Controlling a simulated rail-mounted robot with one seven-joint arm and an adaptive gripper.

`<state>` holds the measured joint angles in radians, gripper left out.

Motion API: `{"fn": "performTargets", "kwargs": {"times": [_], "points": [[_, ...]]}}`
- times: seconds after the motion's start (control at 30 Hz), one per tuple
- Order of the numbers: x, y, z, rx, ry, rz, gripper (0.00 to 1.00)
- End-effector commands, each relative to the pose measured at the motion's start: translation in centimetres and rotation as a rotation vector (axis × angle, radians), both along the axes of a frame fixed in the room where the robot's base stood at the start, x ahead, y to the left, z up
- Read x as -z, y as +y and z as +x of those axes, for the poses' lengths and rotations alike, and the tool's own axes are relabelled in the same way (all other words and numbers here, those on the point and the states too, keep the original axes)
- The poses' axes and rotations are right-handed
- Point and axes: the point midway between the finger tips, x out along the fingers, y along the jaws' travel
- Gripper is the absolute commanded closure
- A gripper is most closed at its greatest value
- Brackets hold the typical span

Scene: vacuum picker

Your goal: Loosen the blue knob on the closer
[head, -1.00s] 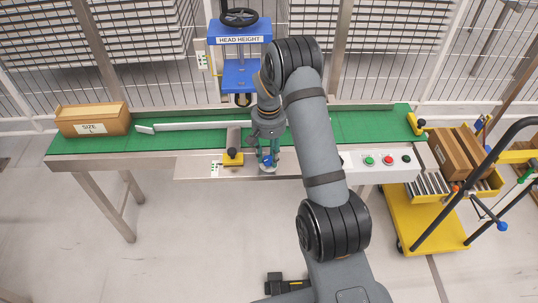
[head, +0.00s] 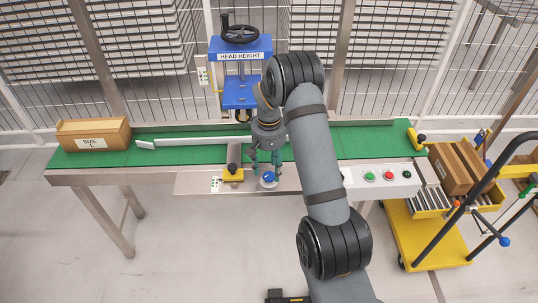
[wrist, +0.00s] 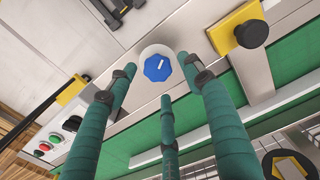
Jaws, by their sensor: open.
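The blue knob (head: 269,178) sits on a round white base on the steel front ledge of the conveyor. In the wrist view, the blue knob (wrist: 157,68) faces the camera and carries a white pointer mark. My gripper (head: 266,168) is above the knob with its teal fingers spread. In the wrist view, two fingers of my gripper (wrist: 160,74) are on either side of the knob and a third is below it. The gripper is open, with visible gaps between the fingers and the knob, and holds nothing.
A yellow clamp with a black knob (head: 233,173) stands close left of the blue knob. A white box with push buttons (head: 388,176) is to the right. The blue head height unit (head: 241,62) stands behind. A carton (head: 94,134) lies on the green belt (head: 190,156).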

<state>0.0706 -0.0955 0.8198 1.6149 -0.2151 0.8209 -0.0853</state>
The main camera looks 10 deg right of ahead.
Motion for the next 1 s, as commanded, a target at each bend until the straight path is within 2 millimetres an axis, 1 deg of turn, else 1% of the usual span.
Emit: {"fn": "performTargets", "kwargs": {"times": [0.03,0.3,0.4,0.5,0.6,0.7,1.0], "points": [[-1.1,0.0,0.1,0.0,-0.006,-0.001,0.49],[-6.8,0.0,0.2,0.0,-0.008,0.0,0.49],[-8.5,0.0,0.2,-0.001,-0.007,0.0,0.49],[-9.7,0.0,0.1,0.0,-0.005,-0.001,0.49],[-10.4,0.0,0.1,-0.001,-0.004,0.001,0.49],[-10.6,0.0,0.1,-0.001,-0.004,0.001,0.49],[-10.6,0.0,0.1,-0.001,-0.003,0.001,0.49]]}}
